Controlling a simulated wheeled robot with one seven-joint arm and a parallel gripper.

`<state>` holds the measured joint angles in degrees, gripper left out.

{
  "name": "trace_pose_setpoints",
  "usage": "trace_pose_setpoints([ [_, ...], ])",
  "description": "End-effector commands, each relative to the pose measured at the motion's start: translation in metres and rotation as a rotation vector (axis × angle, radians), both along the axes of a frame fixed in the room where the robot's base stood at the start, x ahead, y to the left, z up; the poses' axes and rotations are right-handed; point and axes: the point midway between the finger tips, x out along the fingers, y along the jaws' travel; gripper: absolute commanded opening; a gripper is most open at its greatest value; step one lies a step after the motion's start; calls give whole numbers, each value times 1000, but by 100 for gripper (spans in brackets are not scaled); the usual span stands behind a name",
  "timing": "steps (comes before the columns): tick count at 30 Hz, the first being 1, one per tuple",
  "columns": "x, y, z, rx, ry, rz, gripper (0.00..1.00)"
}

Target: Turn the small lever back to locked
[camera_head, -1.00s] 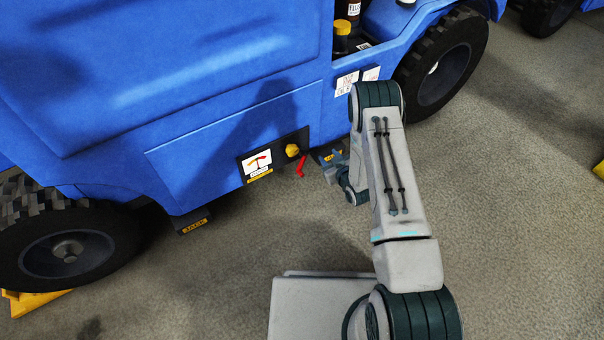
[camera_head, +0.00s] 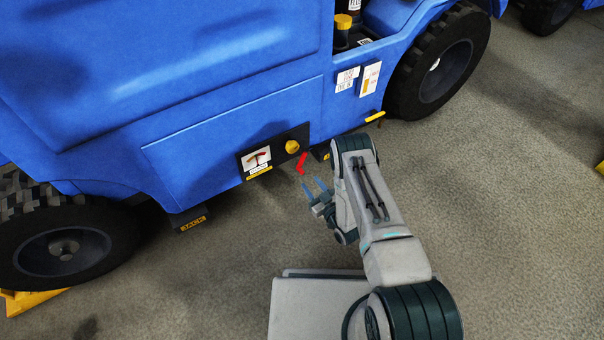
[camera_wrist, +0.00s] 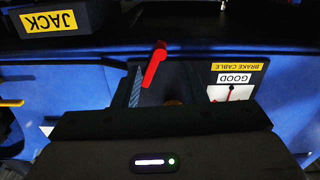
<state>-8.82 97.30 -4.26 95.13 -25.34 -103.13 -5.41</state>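The small red lever (camera_head: 301,163) hangs at the lower right of a black panel (camera_head: 273,153) on the blue vehicle's side, slanting down and left from its upper end. In the wrist view the lever (camera_wrist: 154,65) shows slanted, in the upper middle. My gripper (camera_head: 313,185) is open and empty, just below and right of the lever, its two fingers apart and pointing toward the panel. They look clear of the lever, though the depth gap is hard to judge. In the wrist view a striped finger is left of the lever; the dark gripper body hides the lower part.
A yellow knob (camera_head: 292,147) sits just above the lever. A gauge card (camera_head: 257,160) is left of it; in the wrist view its label reads "BRAKE CABLE", "GOOD". A JACK block (camera_head: 192,222) juts below the body. Floor around my arm is clear.

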Motion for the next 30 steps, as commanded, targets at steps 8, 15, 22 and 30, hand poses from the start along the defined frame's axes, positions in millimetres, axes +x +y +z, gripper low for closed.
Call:
trace_pose_setpoints([
  [8, 46, 31, -3, 0, -2, 1, 38],
  [15, 63, 43, -1, 0, 0, 0, 38],
  [22, 65, 44, 0, 0, 2, 0, 38],
  [30, 65, 44, 0, -1, 1, 0, 0],
])
